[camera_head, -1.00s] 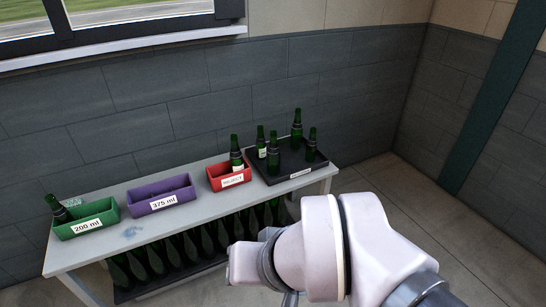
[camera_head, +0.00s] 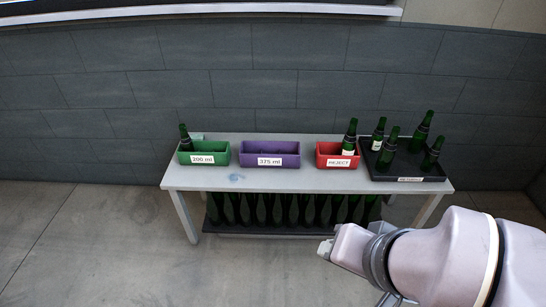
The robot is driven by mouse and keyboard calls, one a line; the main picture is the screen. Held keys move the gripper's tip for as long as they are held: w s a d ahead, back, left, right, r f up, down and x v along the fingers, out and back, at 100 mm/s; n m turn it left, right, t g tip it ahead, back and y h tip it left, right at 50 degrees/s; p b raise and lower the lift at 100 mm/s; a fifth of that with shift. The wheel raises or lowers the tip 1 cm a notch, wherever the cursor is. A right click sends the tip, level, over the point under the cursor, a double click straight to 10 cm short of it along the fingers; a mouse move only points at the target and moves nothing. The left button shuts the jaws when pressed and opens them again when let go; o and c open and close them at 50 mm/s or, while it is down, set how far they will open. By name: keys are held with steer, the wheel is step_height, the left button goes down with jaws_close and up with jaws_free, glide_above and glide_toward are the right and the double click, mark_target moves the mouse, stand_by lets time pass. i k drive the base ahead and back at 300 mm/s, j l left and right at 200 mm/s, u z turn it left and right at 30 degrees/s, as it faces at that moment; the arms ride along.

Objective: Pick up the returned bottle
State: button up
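Several dark green bottles stand upright on a black tray (camera_head: 398,178) at the right end of the table. One of them, a bottle with a pale label (camera_head: 378,136), stands at the tray's left back. Another bottle (camera_head: 349,138) stands in the red REJECT bin (camera_head: 325,154), and one (camera_head: 185,138) leans in the green 200 ml bin (camera_head: 218,147). The tray's front label is too small to read, and I cannot tell which bottle is the returned one.
A purple 375 ml bin (camera_head: 270,160) stands mid-table. The grey table (camera_head: 290,181) has bare room along its front, with a bluish smudge at the left. A row of bottles (camera_head: 275,209) fills the shelf below. Bare concrete floor (camera_head: 120,240) lies in front and left.

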mark_target(387, 155)
steer(key=i+z, duration=0.45)
steer(key=i+j+z, duration=0.1)
steer(key=i+z, duration=0.3)
steer(key=i, duration=0.25)
steer(key=i+j+z, duration=0.3)
steer(key=i+z, duration=0.15)
steer(key=i+j+z, duration=0.45)
steer(key=i+j, duration=0.05)
